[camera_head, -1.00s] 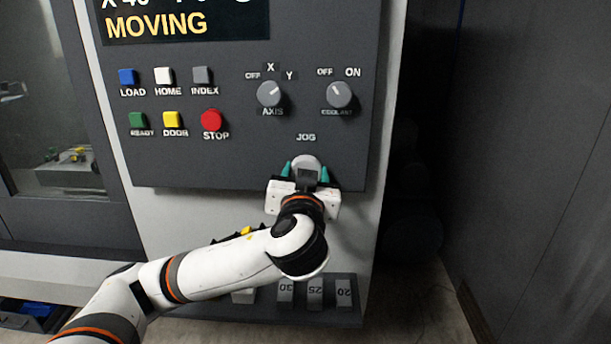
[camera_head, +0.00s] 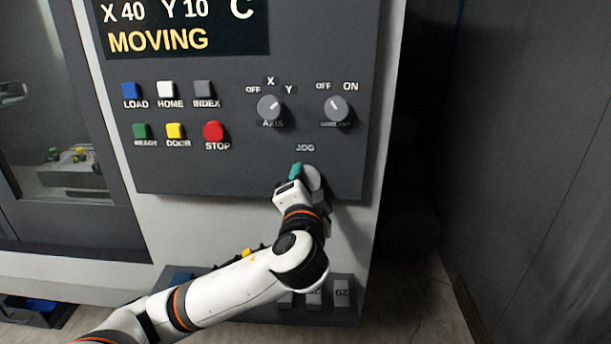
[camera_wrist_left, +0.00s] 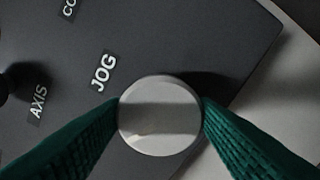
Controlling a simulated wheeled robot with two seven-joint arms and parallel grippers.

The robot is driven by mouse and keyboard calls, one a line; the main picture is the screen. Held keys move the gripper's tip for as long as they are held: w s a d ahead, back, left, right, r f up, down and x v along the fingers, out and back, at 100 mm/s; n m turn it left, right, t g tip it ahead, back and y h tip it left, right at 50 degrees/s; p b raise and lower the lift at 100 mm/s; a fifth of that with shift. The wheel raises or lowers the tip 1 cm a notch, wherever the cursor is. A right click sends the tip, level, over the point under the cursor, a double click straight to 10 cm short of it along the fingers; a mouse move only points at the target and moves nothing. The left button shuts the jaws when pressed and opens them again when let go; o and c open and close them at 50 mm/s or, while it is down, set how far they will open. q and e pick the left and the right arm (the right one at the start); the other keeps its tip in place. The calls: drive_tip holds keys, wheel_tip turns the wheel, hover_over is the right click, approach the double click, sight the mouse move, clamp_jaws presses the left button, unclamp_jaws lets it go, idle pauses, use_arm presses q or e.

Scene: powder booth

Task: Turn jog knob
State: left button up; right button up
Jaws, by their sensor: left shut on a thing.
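The jog knob (camera_head: 313,178) is a round light-grey knob under the JOG label on the dark control panel (camera_head: 235,165). My left gripper (camera_head: 303,174) is at the knob, its teal fingers partly hiding it in the head view. In the left wrist view the knob (camera_wrist_left: 160,115) sits between the two green fingers, which touch its opposite sides. The left gripper is shut on it and is rolled over relative to the panel. The display (camera_head: 180,25) reads X 40, Y 10, C and MOVING. My right gripper is not in view.
Above the knob are the axis dial (camera_head: 269,108) and the coolant dial (camera_head: 336,108). The red stop button (camera_head: 213,131) and several coloured buttons lie to the left. A ledge with numbered blocks (camera_head: 342,292) is below. A dark wall (camera_head: 540,150) stands at the right.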

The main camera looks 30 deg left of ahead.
use_arm(q)
drive_tip(key=shift+f+m+p, duration=0.15)
drive_tip(key=shift+m+p, duration=5.2)
drive_tip(key=shift+m, duration=0.95)
drive_tip(key=shift+f, duration=0.1)
drive_tip(key=o, duration=1)
drive_tip(key=shift+c, duration=0.2)
drive_tip(key=shift+s+d, duration=0.1)
